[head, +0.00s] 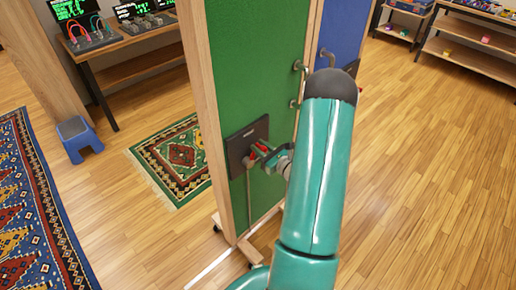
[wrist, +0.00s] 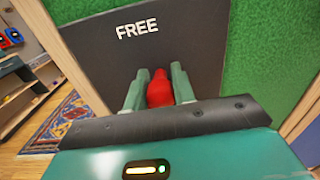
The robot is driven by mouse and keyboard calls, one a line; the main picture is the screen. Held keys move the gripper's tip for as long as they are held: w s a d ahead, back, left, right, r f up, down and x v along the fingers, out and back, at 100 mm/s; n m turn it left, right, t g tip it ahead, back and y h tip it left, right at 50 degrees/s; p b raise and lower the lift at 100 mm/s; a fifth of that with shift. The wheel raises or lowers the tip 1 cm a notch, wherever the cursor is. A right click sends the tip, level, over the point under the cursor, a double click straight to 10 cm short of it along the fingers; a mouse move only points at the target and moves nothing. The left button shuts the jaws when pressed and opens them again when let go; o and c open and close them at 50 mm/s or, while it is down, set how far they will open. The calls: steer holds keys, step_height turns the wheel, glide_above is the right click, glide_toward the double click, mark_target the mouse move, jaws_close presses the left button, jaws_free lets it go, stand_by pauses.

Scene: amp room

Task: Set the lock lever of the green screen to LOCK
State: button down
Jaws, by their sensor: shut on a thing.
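The green screen (head: 258,62) stands upright in a wooden frame in the middle of the head view. A dark plate (head: 240,138) is mounted on it; in the wrist view the plate (wrist: 95,55) bears the word FREE at its top. A red lock lever (wrist: 160,88) lies below that word. My gripper (wrist: 157,90) has its two teal fingers on either side of the lever and is shut on it. In the head view my gripper (head: 270,153) reaches the plate from the right. Any LOCK marking is hidden.
A blue screen (head: 343,30) with metal handles stands behind at the right. A blue stool (head: 75,136), a patterned rug (head: 180,155) and a desk with devices (head: 120,42) are to the left. Shelves (head: 470,58) stand at the back right. The wooden floor at the right is clear.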

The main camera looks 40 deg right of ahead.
steer(key=d+m, duration=0.1)
steer(key=f+m, duration=0.1)
steer(key=m, duration=0.1)
steer(key=shift+s+d+f, duration=0.1)
steer(key=shift+d+f, duration=0.2)
steer(key=shift+d, duration=0.1)
steer(key=m, duration=0.1)
steer(key=d+f+m, duration=0.1)
steer(key=shift+f+m, duration=0.3)
steer(key=shift+d+f+m, duration=0.25)
steer(key=shift+f+m, duration=0.6)
steer(key=shift+m, duration=0.45)
steer(key=shift+d+f+m, duration=0.2)
steer(key=shift+f+m, duration=0.65)
steer(key=shift+m, duration=0.45)
steer(key=shift+f, duration=0.1)
steer(key=c, duration=1.2)
jaws_free()
